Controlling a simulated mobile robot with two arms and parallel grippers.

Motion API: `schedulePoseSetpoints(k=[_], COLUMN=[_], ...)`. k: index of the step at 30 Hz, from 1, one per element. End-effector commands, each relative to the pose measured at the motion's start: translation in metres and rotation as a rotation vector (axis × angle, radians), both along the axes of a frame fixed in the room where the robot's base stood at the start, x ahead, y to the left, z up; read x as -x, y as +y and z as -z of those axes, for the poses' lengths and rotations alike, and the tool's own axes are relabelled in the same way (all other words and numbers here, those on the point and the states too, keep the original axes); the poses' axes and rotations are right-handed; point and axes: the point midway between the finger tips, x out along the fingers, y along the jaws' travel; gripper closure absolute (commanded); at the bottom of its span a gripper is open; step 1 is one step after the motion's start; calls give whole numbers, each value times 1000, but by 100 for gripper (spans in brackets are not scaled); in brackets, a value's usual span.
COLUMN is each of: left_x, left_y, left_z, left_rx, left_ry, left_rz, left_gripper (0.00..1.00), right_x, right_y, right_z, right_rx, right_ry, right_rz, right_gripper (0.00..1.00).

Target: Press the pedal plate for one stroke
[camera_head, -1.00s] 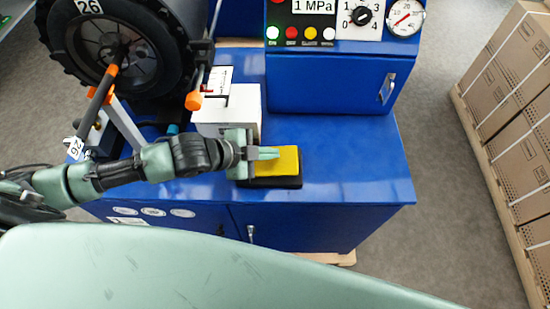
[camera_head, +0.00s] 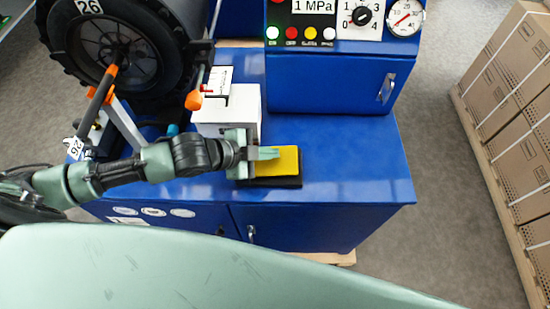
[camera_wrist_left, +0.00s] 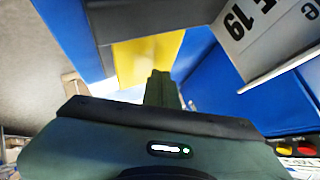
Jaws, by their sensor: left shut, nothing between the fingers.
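The pedal plate (camera_head: 286,161) is yellow and sits on a dark base on the blue bench top. It also shows in the left wrist view (camera_wrist_left: 140,60), partly hidden behind the fingers. My left gripper (camera_head: 276,153) is shut and empty, with its fingertips over the left part of the plate. In the left wrist view the shut fingers (camera_wrist_left: 161,90) point at the plate. Whether they touch it I cannot tell for sure. My right gripper is not in view.
A white box (camera_head: 228,110) stands just behind my left gripper. A blue control cabinet (camera_head: 330,85) with lamps and a pressure gauge (camera_head: 403,18) rises behind the plate. A large tyred reel (camera_head: 110,45) is at the back left. The bench (camera_head: 360,165) is clear to the right.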

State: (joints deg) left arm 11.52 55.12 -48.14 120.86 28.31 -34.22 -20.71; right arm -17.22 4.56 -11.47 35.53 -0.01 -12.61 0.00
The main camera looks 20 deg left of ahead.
Motion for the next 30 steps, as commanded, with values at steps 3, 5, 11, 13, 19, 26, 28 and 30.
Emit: schedulePoseSetpoints(k=[3,5,11,13,19,26,28,30], left_x=[0,0,0,0,0,0,0,0], left_y=[-1,-1,-1,-1,-1,-1,-1,-1], left_z=[3,5,8,8,9,11,12,13], left_rx=[1,1,0,0,0,0,0,0], left_ry=[1,0,0,0,0,0,0,0], left_rz=[0,0,0,0,0,0,0,0], left_gripper=[100,100,100,100,100,100,100,100], right_x=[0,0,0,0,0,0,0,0], right_y=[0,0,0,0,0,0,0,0], right_z=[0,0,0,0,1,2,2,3], right_rx=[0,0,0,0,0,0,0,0], right_ry=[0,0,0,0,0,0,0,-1], right_rz=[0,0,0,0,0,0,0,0], right_gripper=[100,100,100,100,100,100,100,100])
